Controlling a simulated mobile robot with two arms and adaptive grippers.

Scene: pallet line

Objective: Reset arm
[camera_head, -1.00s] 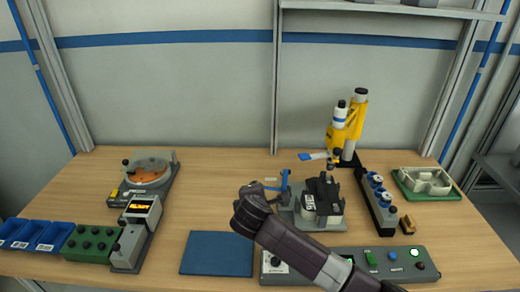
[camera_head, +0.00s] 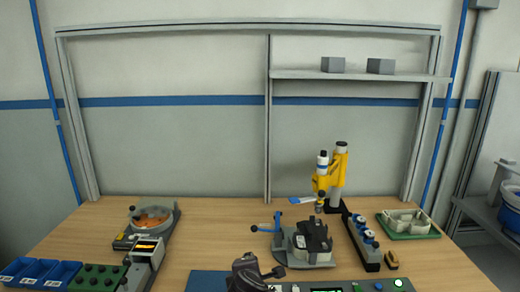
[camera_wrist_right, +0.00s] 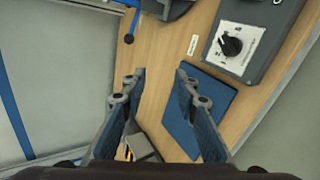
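My right gripper (camera_head: 262,273) shows at the bottom middle of the head view, low over the front of the bench. Only part of the dark gripper and wrist is in the picture. In the right wrist view its two fingers (camera_wrist_right: 161,73) are spread wide apart with nothing between them. Below them lie the wooden bench top (camera_wrist_right: 165,60) and the blue mat (camera_wrist_right: 212,108). My left gripper is in neither view.
A control box with a black knob (camera_wrist_right: 230,46) lies near the right fingers. Behind the gripper stand a clamp fixture holding a black part (camera_head: 312,236) and a yellow machine (camera_head: 339,176). A dial unit (camera_head: 150,219) and blue bins (camera_head: 58,273) are at left. The back middle bench is clear.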

